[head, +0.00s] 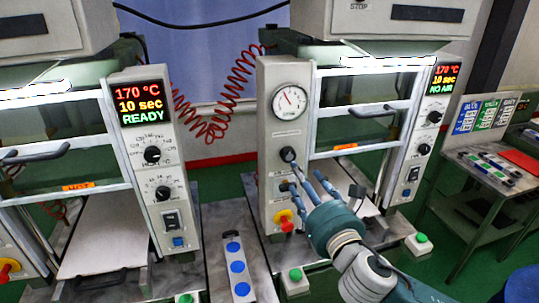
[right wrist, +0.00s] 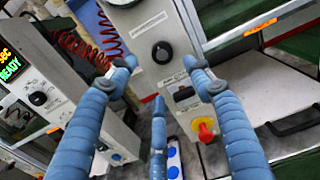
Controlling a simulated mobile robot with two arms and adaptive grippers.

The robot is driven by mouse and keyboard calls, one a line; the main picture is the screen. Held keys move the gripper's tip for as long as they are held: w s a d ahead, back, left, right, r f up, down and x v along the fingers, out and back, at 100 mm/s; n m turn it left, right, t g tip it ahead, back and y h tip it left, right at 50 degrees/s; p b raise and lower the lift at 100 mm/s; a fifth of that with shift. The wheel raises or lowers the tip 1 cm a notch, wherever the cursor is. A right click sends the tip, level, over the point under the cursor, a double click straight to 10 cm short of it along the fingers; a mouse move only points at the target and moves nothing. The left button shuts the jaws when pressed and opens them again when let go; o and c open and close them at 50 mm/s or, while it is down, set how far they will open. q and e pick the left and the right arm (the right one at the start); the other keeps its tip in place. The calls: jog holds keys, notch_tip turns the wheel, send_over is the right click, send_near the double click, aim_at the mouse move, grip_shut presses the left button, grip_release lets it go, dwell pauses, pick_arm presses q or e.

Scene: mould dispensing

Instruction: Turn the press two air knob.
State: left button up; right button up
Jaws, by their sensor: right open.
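Press two is the right-hand press, and its display (head: 445,77) reads 170 °C, 10 sec, NO AIR. Its left panel (head: 265,110) carries a round gauge (head: 290,102) with a black air knob (head: 288,154) below it. The air knob also shows in the right wrist view (right wrist: 162,52). My right gripper (head: 304,177) is open and empty in front of the panel, just below and right of the knob in the head view. In the right wrist view its blue fingers (right wrist: 159,65) are spread, with the knob between and beyond the upper fingertips. Contact cannot be told.
A red-and-yellow stop button (head: 284,221) and a dark switch sit below the knob. Press one (head: 150,205) at left reads READY. A red coiled hose (head: 215,125) hangs between the presses. A strip with blue discs (head: 237,268) lies between them. A side table (head: 490,165) stands at right.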

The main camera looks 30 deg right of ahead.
aim_at(290, 156)
jog(key=b+x, duration=0.5)
jog(key=b, duration=0.3)
jog(key=shift+w+d, duration=0.25)
jog(key=shift+w, duration=0.05)
jog(key=p+x, duration=0.1)
jog(key=x, duration=0.3)
jog(key=shift+r+p, duration=0.1)
jog(key=shift+p, duration=0.25)
jog(key=shift+w+d, duration=0.1)
jog(key=shift+w, duration=0.5)
jog(key=c, duration=1.1)
